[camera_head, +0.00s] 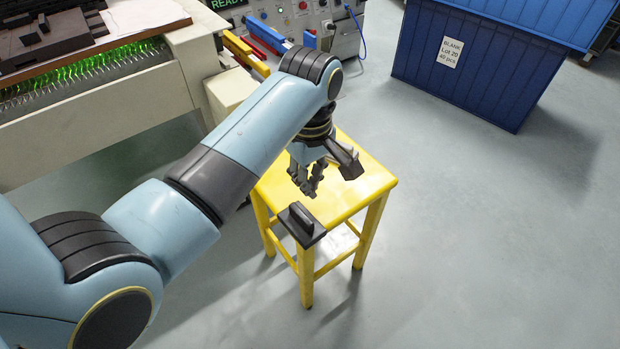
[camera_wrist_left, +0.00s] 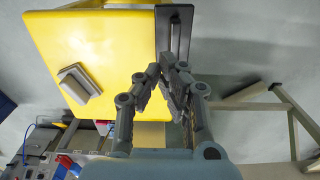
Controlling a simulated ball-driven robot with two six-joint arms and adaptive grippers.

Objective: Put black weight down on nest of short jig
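A black slab with a raised bar handle, which looks like the black weight (camera_head: 301,222), lies at the near corner of the yellow stool (camera_head: 341,197). It also shows at the top of the left wrist view (camera_wrist_left: 174,34). My left gripper (camera_head: 307,188) hangs above the stool, apart from the weight. Its fingers are parted by a small gap with nothing between them. A small grey block (camera_wrist_left: 79,84) sits on the stool in the left wrist view. I cannot tell whether it is the short jig, and no nest is clearly seen. My right gripper is out of view.
A cream machine (camera_head: 100,100) with a green-lit slot stands at the back left, with a control panel (camera_head: 290,18) beside it. A blue bin (camera_head: 475,65) stands at the back right. The grey floor to the right of the stool is clear.

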